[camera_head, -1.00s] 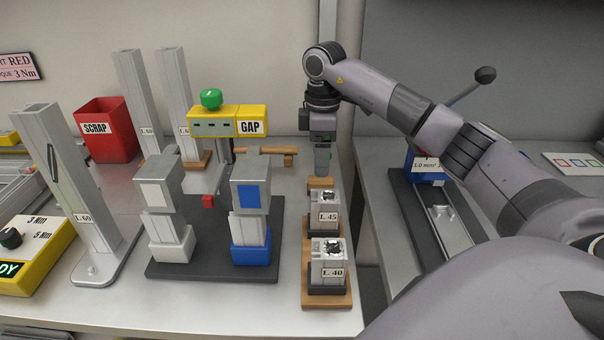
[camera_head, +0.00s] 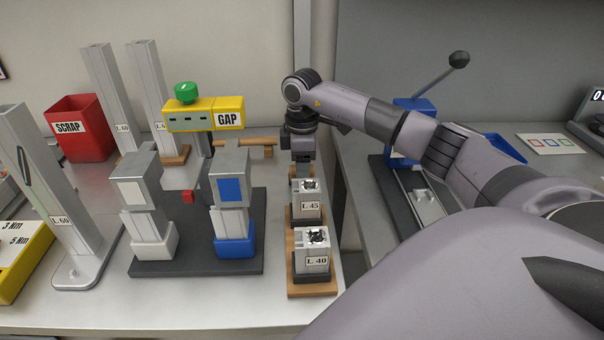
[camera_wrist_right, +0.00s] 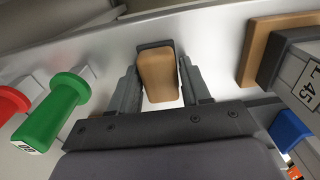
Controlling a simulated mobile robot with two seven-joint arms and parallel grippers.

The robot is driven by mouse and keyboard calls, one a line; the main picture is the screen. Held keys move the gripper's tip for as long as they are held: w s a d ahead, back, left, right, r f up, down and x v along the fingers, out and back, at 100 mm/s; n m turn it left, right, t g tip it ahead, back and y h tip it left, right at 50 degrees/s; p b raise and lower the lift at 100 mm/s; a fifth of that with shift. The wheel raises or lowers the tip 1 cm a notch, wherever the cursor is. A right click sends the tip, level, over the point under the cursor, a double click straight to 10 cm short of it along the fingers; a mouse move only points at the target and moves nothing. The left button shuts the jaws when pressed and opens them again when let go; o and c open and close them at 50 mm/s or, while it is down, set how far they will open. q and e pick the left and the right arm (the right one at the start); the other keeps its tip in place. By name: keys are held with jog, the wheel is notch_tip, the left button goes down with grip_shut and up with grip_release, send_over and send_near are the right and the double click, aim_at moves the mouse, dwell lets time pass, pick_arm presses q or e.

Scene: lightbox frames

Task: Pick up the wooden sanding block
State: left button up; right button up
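The wooden sanding block (camera_wrist_right: 158,75) shows in the right wrist view as a tan, rounded wooden piece with a dark grey layer at its far end. My right gripper (camera_wrist_right: 160,82) is open, with one finger on each side of the block; whether either finger touches it I cannot tell. In the head view my right gripper (camera_head: 302,160) is low at the back of the bench, behind the L 45 piece, and the sanding block is hidden there. My left gripper is not in view.
The L 45 piece (camera_head: 309,206) and L 40 piece (camera_head: 312,262) stand on wooden bases in front of my right gripper. A green-handled tool (camera_wrist_right: 57,110) and a red-handled one (camera_wrist_right: 10,102) lie left in the wrist view. A yellow GAP fixture (camera_head: 204,115) stands left.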

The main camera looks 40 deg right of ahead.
jog(key=c, duration=0.6)
jog(key=shift+o, duration=0.2)
jog(key=shift+r, duration=0.1)
notch_tip(320, 180, up, 20)
jog(key=p, duration=0.3)
jog(key=o, duration=0.4)
jog(key=shift+c, duration=1.3)
jog(key=shift+s, duration=0.1)
